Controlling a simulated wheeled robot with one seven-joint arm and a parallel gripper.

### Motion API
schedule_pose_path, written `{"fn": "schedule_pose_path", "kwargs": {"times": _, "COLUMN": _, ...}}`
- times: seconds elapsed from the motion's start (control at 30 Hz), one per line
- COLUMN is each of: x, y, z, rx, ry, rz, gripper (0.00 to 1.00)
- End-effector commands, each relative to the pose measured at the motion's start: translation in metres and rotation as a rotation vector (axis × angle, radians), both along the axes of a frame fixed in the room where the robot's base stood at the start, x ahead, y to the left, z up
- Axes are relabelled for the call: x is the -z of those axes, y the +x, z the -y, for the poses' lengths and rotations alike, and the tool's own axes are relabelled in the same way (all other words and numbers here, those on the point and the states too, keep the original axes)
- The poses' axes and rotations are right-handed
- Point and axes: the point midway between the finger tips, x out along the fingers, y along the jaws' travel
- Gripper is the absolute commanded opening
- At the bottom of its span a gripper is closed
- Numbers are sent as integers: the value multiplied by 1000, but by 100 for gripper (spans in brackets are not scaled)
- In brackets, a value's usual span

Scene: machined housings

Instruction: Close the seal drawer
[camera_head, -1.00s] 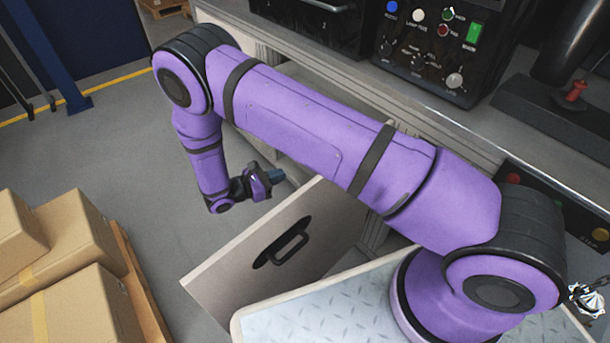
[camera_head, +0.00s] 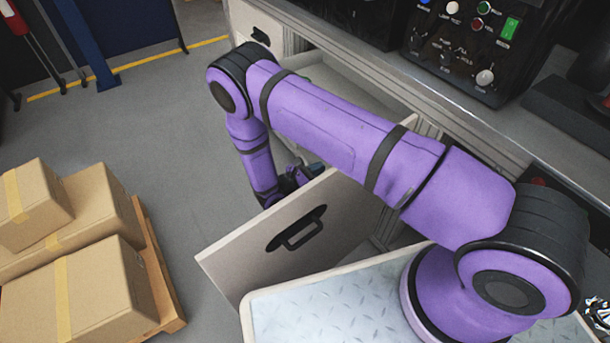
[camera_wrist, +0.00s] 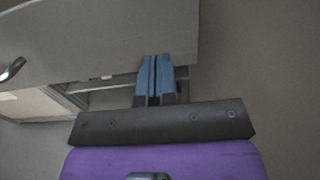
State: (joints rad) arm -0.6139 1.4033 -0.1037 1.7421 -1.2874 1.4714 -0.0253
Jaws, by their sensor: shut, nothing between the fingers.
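An open drawer with a pale grey front (camera_head: 245,250) and a dark recessed handle (camera_head: 297,235) juts from the cabinet in the head view. No label shows to tell whether it is the seal drawer. My gripper (camera_head: 303,175) is low behind the upper edge of this front, partly hidden by it. In the wrist view my gripper (camera_wrist: 157,65) has its blue fingers together and empty, over a grey panel (camera_wrist: 110,35) with a bar handle (camera_wrist: 12,70) at the left. Contact with the panel cannot be told.
Another panel with a dark handle (camera_head: 260,37) shows farther along the cabinet, and a pale open space (camera_head: 345,85) lies beyond my arm. Cardboard boxes (camera_head: 100,290) stand on a pallet at the lower left. A control box (camera_head: 465,40) sits on the bench. Floor between is clear.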

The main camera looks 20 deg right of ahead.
Motion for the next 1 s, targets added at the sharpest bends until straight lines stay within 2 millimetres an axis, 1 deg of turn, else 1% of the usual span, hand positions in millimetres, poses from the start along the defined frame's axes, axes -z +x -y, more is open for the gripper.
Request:
{"fn": "schedule_pose_path", "kwargs": {"times": 0.03, "x": 0, "y": 2, "z": 9, "rx": 3, "ry": -1, "rz": -1, "gripper": 0}}
{"fn": "schedule_pose_path", "kwargs": {"times": 0.1, "x": 0, "y": 6, "z": 19, "rx": 3, "ry": -1, "rz": -1, "gripper": 0}}
{"fn": "schedule_pose_path", "kwargs": {"times": 0.3, "x": 0, "y": 12, "z": 37, "rx": 1, "ry": -1, "rz": -1, "gripper": 0}}
{"fn": "schedule_pose_path", "kwargs": {"times": 0.47, "x": 0, "y": 14, "z": 42, "rx": 0, "ry": 0, "rz": 0, "gripper": 0}}
{"fn": "schedule_pose_path", "kwargs": {"times": 0.83, "x": 0, "y": 14, "z": 43, "rx": 0, "ry": -1, "rz": 0, "gripper": 0}}
{"fn": "schedule_pose_path", "kwargs": {"times": 1.0, "x": 0, "y": 17, "z": 54, "rx": 1, "ry": 0, "rz": -1, "gripper": 0}}
